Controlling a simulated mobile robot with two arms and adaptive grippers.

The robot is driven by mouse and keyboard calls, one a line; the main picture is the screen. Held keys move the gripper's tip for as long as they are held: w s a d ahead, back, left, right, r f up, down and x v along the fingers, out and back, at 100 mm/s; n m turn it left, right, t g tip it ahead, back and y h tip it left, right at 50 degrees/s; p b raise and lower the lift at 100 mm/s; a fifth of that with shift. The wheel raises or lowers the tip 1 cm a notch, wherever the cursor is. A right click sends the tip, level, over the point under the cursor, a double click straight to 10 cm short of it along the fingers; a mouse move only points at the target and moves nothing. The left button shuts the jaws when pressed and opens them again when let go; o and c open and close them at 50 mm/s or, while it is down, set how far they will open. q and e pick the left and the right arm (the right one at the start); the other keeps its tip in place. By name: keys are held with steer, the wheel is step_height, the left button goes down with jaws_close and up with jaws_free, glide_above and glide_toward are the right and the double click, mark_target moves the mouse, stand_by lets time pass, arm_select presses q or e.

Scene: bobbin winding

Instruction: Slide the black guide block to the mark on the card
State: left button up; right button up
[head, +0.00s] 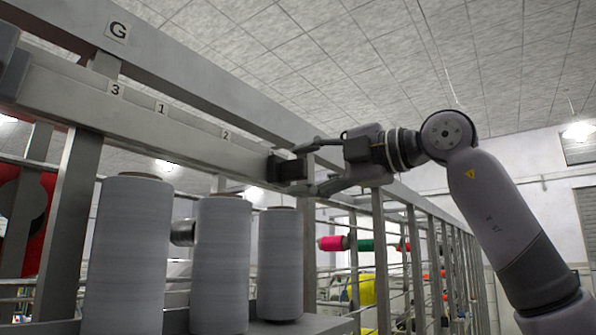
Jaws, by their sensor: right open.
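The black guide block (287,169) sits at the right end of the visible grey rail (185,138). The rail carries small labels from left to right: 3 (116,89), 1 (161,107) and 2 (226,135). My right gripper (303,168) comes in from the right and is open, with one finger above and one below the level of the block. I cannot tell whether the fingers touch it. My left gripper is not in view.
Three grey thread cones, left (127,250), middle (221,260) and right (280,260), stand below the rail. A metal frame (380,260) with coloured spools, including a pink one (333,243), runs back at the right. The rail's front looks clear left of the block.

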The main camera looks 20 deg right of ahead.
steer(key=v, duration=1)
steer(key=shift+s, duration=0.1)
